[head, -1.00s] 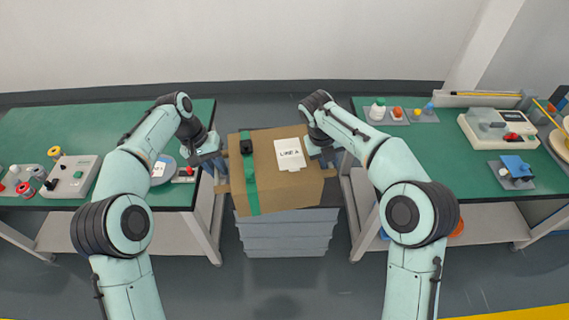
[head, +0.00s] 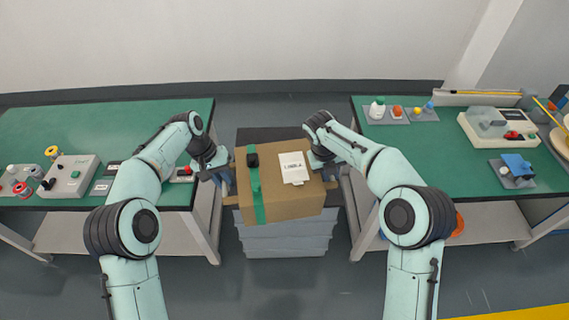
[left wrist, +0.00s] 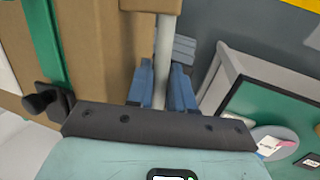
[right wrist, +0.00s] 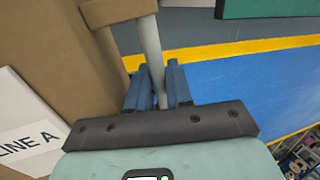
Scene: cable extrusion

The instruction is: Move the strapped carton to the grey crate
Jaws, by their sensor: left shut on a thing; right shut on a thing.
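The strapped carton (head: 290,204) is brown, with a green strap (head: 256,188), a black buckle and a white "LINE A" label (head: 294,167). It is over the grey crate (head: 287,243), whose ribbed front wall shows below it. Whether they touch is hidden. My left gripper (head: 228,182) is shut on the carton's left handle; its blue fingers (left wrist: 163,88) sit around a pale bar in the left wrist view. My right gripper (head: 332,170) is shut on the right handle, its fingers (right wrist: 157,88) around a similar bar.
Green-topped benches stand left (head: 80,120) and right (head: 440,145) of the crate, close to my arms. A dark surface (head: 270,135) shows behind the carton.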

